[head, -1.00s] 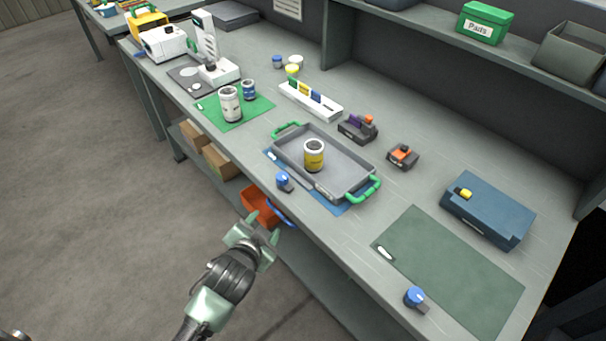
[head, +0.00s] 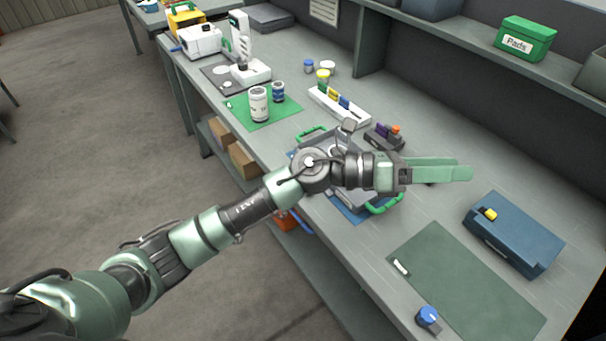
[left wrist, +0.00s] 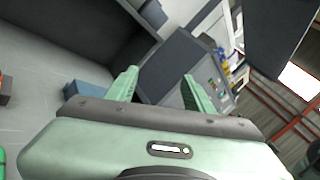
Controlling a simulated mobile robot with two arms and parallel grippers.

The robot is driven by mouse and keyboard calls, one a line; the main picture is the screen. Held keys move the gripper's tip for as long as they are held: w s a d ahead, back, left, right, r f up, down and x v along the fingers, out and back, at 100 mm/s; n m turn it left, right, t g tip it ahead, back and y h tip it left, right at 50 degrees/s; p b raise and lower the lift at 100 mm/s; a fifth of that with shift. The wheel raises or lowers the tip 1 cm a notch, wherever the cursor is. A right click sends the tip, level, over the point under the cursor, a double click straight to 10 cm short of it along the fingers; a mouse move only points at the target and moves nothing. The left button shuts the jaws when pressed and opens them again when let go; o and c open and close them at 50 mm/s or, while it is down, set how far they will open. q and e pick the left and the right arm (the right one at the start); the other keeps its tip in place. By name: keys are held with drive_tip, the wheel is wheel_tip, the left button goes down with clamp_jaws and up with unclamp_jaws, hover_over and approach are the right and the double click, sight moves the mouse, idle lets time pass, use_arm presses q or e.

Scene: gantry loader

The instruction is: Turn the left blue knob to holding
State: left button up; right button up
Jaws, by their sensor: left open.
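My left arm crosses the head view, with its open left gripper (head: 445,171) pointing right above the bench, past the grey tray. In the left wrist view the two green fingers stand apart with nothing between them (left wrist: 162,88). A blue knob (head: 428,318) sits at the bench's front edge beside the dark green mat. The other blue knob, to its left by the tray, is hidden behind my left arm now. My right gripper is not in view.
The grey tray with green handles (head: 384,204) lies mostly under my arm. A dark blue box (head: 515,234) with a yellow knob stands at right. The dark green mat (head: 465,280) is bare except for a small white label. A white rack (head: 338,106) stands behind the tray.

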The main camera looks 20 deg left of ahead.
use_arm(q)
drive_tip(key=w+a+f+m+g+y, duration=0.2)
drive_tip(key=a+f+m+g+y, duration=0.2)
drive_tip(key=a+f+m+y, duration=0.45)
drive_tip(key=w+a+y, duration=0.2)
drive_tip(key=a+y, duration=0.1)
drive_tip(key=a, duration=0.3)
drive_tip(key=w+a+f+m+y, duration=0.1)
drive_tip(key=a+y, duration=0.3)
drive_tip(key=a, duration=0.2)
drive_tip(key=w+a+f+y, duration=0.1)
drive_tip(key=w+a+y, duration=0.1)
drive_tip(key=a, duration=0.5)
drive_tip(key=shift+w+a+f+m+y, duration=0.1)
drive_tip(key=shift+w+f+m+y, duration=0.2)
drive_tip(key=shift+y, duration=0.35)
drive_tip(key=shift+a+f, duration=0.1)
drive_tip(key=shift+a, duration=0.1)
wheel_tip(320, 180, down, 6)
drive_tip(key=shift+d+f+p, duration=0.1)
drive_tip(key=shift+p, duration=0.8)
drive_tip(key=shift+f, duration=0.5)
drive_tip(key=shift+c, duration=0.3)
